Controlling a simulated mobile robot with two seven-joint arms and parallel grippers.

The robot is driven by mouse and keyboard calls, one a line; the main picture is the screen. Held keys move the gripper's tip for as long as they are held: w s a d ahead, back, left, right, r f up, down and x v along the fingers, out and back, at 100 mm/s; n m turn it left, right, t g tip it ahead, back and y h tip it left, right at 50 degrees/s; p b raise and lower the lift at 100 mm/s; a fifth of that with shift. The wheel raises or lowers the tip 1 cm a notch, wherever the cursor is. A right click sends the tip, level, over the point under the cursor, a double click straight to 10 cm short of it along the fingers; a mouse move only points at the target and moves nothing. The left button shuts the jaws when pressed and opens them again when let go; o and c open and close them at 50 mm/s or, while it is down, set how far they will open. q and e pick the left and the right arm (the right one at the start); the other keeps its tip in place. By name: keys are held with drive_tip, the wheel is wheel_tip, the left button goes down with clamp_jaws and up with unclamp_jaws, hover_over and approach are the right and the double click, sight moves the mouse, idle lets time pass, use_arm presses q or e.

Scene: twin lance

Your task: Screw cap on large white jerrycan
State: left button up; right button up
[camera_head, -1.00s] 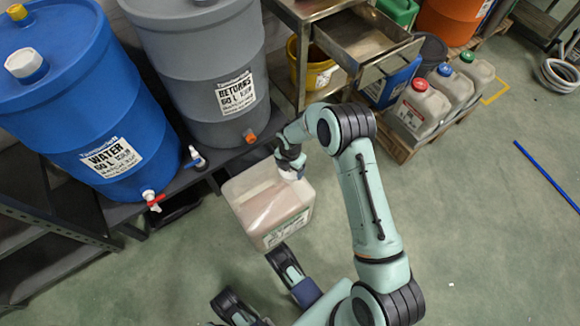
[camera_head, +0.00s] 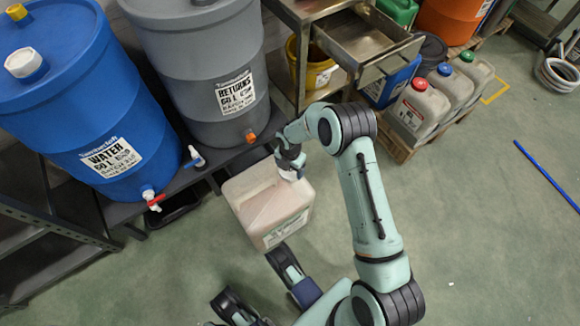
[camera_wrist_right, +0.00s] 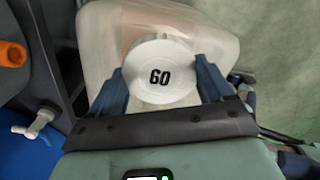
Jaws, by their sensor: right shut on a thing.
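The large white jerrycan (camera_head: 262,199) stands upright on the green floor in the head view, with a pale tan tint and a label on its front. Its top also shows in the right wrist view (camera_wrist_right: 205,32). My right gripper (camera_head: 290,171) is over the jerrycan's top corner. In the right wrist view, the blue fingers of my right gripper (camera_wrist_right: 165,84) are shut on a round white cap (camera_wrist_right: 158,60) marked with what looks like "60". The cap is over the neck area, but the neck and thread are hidden beneath it.
A grey drum (camera_head: 205,75) with an orange bung and a blue water drum (camera_head: 65,100) with a tap stand on a dark low rack. A small bottle (camera_head: 194,156) stands on the rack. Smaller cans (camera_head: 423,108) sit on a pallet at right. The right floor is mostly clear.

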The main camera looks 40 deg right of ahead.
drive_tip(key=shift+f+b, duration=0.6)
drive_tip(key=shift+f, duration=0.5)
idle(2.1)
drive_tip(key=o, duration=1.1)
drive_tip(key=shift+c, duration=0.2)
drive_tip(key=c, duration=1.1)
drive_tip(key=shift+o, duration=0.2)
drive_tip(key=m, duration=0.6)
drive_tip(key=shift+m+p, duration=0.3)
drive_tip(key=m, duration=0.3)
drive_tip(key=shift+m, duration=0.3)
drive_tip(key=m, duration=0.7)
drive_tip(key=shift+m+p, duration=0.35)
drive_tip(key=shift+m, duration=0.05)
